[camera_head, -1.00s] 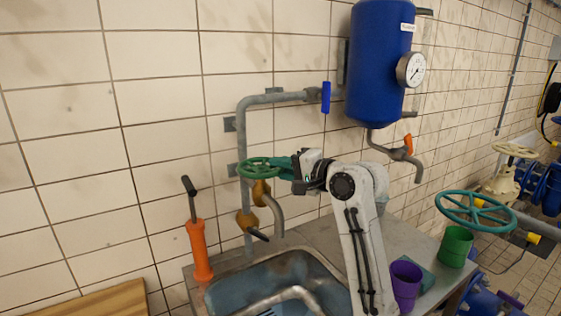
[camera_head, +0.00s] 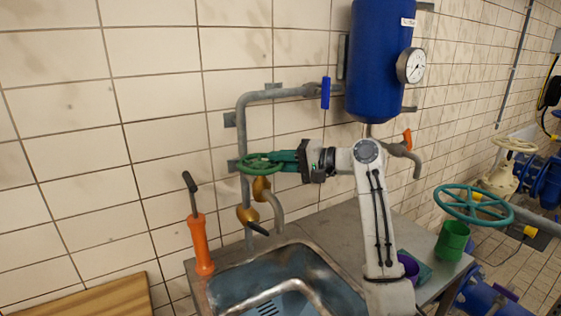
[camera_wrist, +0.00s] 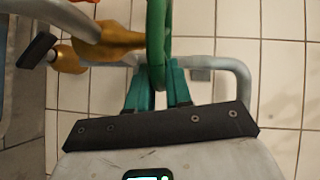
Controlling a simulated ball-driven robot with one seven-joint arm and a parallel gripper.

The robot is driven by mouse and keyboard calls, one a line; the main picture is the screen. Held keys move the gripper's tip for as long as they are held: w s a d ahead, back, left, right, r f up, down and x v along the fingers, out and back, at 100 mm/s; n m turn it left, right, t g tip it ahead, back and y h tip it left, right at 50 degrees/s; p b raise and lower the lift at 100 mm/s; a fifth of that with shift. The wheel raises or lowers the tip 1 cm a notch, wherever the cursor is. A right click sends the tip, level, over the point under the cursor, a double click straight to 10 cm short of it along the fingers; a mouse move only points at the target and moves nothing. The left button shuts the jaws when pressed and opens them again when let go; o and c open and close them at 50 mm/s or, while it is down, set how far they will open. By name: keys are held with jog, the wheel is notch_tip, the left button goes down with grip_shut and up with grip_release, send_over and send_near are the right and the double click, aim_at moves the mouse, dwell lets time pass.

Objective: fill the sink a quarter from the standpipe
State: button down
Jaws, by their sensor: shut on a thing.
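The standpipe (camera_head: 243,132) is a grey pipe on the tiled wall, with a brass tap body (camera_head: 261,188) and a bent grey spout (camera_head: 276,212). A green handwheel (camera_head: 258,166) sits on top of the tap. My gripper (camera_head: 277,161) is shut on the wheel's right rim; the wrist view shows the teal fingers (camera_wrist: 158,88) on both sides of the green rim (camera_wrist: 156,40). A lower brass tap with a dark handle (camera_head: 258,229) is below. The sink (camera_head: 225,290) is a metal basin under the spout; I see no clear water in it or running from the spout.
A blue tank (camera_head: 377,65) with a gauge hangs right of the standpipe, with a blue lever (camera_head: 325,93) beside it. A purple cup (camera_head: 409,268) and a green cup (camera_head: 452,240) stand on the counter's right.

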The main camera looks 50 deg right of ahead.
jog(key=c, duration=1.1)
grip_release()
jog(key=b+v, duration=0.1)
jog(key=v, duration=0.9)
jog(key=shift+s+d+b, duration=0.15)
jog(key=shift+s+b, duration=0.15)
jog(key=shift+b, duration=0.05)
